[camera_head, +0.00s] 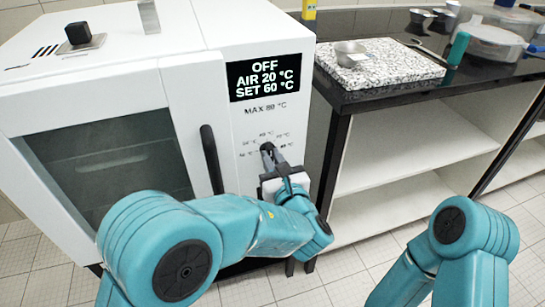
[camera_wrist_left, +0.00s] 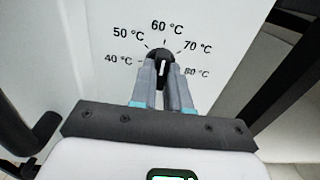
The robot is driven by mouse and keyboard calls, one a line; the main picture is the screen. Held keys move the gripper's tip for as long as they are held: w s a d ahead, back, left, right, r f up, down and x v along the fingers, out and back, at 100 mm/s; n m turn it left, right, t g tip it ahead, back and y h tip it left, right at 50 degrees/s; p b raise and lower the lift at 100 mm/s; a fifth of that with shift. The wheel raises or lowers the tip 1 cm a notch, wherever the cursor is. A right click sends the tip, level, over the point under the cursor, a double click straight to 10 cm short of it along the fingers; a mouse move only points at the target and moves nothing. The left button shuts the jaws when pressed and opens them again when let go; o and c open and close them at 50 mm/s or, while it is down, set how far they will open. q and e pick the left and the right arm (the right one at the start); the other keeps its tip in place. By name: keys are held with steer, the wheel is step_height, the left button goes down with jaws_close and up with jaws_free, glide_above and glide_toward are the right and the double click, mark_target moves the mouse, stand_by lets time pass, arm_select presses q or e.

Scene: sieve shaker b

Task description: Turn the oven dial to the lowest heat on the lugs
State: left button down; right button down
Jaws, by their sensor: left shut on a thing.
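The white oven (camera_head: 120,70) stands at the left in the head view. Its display (camera_head: 265,78) reads OFF, AIR 20 °C, SET 60 °C. The black oven dial (camera_head: 266,147) is on the front panel below the display, right of the door handle. In the left wrist view the dial (camera_wrist_left: 160,62) has printed marks from 40 to 80 °C around it, and its white pointer line is near upright, toward 60 °C. My left gripper (camera_head: 272,156) is shut on the dial, with its fingers (camera_wrist_left: 163,80) at the dial's two sides. My right gripper is out of view.
The oven's black vertical door handle (camera_head: 212,160) is close left of the dial. A dark bench (camera_head: 400,95) with open white shelves stands right of the oven. It carries a speckled slab (camera_head: 400,65) with a metal bowl (camera_head: 350,52).

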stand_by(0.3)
arm_select(q)
steer(key=c, duration=1.1)
jaws_free()
